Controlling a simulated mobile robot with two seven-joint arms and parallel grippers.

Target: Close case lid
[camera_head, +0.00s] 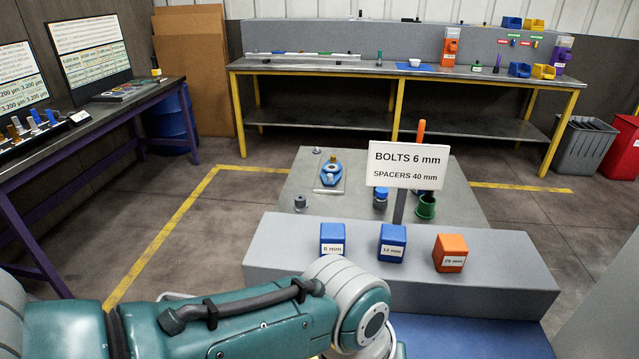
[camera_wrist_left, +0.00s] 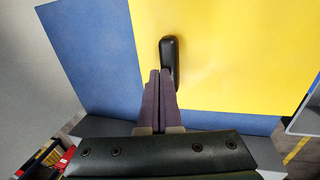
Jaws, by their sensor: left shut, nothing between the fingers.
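In the left wrist view a flat yellow panel (camera_wrist_left: 235,50), which looks like the case lid, fills the upper right. A black handle (camera_wrist_left: 170,50) sits on it. My left gripper (camera_wrist_left: 160,74) has its purple fingers shut and empty. Its tips overlap the handle's lower left side in the picture; I cannot tell whether they touch it. The lid's angle and the case body cannot be made out. In the head view my left arm crosses the bottom, and its gripper is hidden. My right gripper is not in view.
A blue surface (camera_wrist_left: 85,50) lies behind the yellow panel. In the head view a grey ledge (camera_head: 290,270) carries two blue blocks (camera_head: 333,238) (camera_head: 392,242) and an orange block (camera_head: 450,252). A sign (camera_head: 407,165) stands behind them, with a workbench (camera_head: 300,68) farther back.

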